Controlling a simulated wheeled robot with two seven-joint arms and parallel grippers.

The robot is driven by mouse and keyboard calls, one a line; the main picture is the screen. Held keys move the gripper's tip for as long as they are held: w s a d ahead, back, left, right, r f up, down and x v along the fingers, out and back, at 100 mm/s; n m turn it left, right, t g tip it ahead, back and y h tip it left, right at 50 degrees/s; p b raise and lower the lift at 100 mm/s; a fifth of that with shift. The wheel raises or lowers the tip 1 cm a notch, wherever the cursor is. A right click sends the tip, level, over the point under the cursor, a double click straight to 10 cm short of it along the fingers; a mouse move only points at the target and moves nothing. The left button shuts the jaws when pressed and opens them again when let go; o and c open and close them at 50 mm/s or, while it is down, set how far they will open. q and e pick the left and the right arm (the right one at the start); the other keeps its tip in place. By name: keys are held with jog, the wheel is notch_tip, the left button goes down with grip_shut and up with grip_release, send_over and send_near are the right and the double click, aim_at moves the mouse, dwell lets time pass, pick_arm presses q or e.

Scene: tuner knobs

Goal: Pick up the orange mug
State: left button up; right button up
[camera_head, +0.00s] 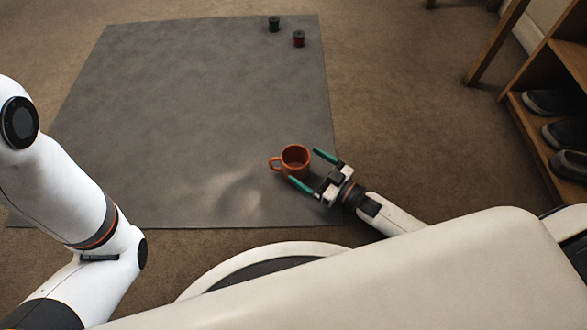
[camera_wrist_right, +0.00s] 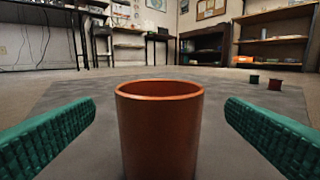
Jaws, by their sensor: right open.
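The orange mug (camera_head: 294,160) stands upright on the grey mat (camera_head: 200,90), with its handle on the left side in the head view. My right gripper (camera_head: 307,170) is open, low by the mat, with one green finger on each side of the mug's near part. In the right wrist view the mug (camera_wrist_right: 160,130) is centred between the green fingers of the right gripper (camera_wrist_right: 160,124), with a gap on each side. The mug's bottom is cut off there. My left arm shows at the left of the head view, but its gripper is out of view.
A green spool (camera_head: 274,24) and a red spool (camera_head: 299,39) stand at the mat's far right corner. A wooden shelf with shoes (camera_head: 566,134) is at the right. The mat's middle and left are clear.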

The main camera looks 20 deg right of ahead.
aim_at(285, 151)
jog(key=b+x, duration=0.3)
jog(key=x, duration=0.1)
jog(key=shift+w+a+b, duration=0.1)
jog(key=shift+b, duration=0.3)
jog(key=shift+w+a+r, duration=0.15)
jog(key=shift+w+a, duration=0.15)
jog(key=shift+w, duration=0.05)
jog(key=shift+r, duration=0.1)
jog(key=c, duration=1.3)
